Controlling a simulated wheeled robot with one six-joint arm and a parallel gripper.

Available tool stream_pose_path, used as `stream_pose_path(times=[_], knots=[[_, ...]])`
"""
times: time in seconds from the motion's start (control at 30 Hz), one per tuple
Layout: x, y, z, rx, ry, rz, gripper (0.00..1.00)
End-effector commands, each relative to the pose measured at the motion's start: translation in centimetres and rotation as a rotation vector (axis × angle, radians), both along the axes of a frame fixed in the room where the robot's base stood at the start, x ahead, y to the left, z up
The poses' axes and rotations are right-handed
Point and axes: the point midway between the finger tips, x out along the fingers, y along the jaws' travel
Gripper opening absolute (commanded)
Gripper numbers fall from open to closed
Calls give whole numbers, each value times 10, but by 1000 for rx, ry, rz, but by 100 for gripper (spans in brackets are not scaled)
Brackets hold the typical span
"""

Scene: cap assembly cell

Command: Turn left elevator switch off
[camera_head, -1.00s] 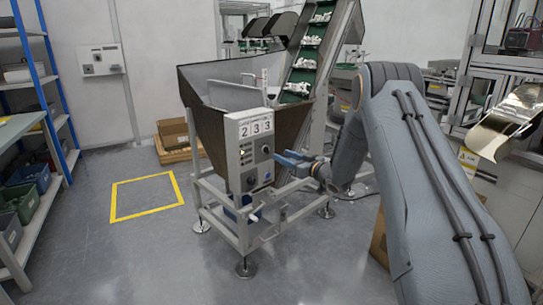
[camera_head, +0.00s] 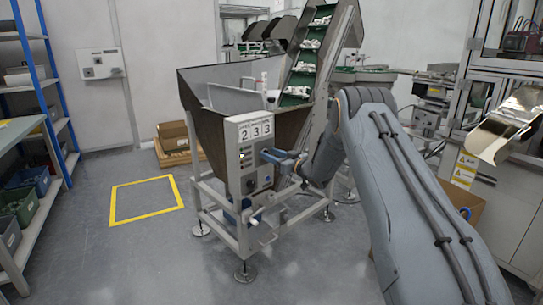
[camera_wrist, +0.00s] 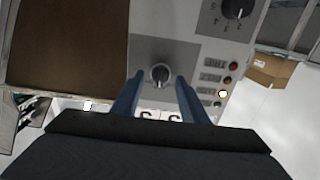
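In the wrist view the panel (camera_wrist: 200,55) appears upside down. A round black knob switch with a light handle (camera_wrist: 159,76) sits between my fingertips. My gripper (camera_wrist: 160,80) has its two blue fingers spread, one on each side of this knob, with visible gaps. In the head view my gripper (camera_head: 268,156) is at the upper right of the panel and hides that knob. Which knob is the left elevator switch cannot be read.
A second, dial-like knob (camera_wrist: 237,9) is on the panel. The green cleated conveyor (camera_head: 305,70) rises behind the hopper. Floor within the yellow outline (camera_head: 147,214) is clear.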

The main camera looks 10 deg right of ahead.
Motion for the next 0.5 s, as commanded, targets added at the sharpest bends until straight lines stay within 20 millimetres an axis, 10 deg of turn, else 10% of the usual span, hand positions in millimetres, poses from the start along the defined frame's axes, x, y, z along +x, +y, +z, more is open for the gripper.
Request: stream_pose_path(times=[0.2,0.5], knots=[[0,0,0,0,0,0,2],[0,0,0,-30,-19,0,1]])
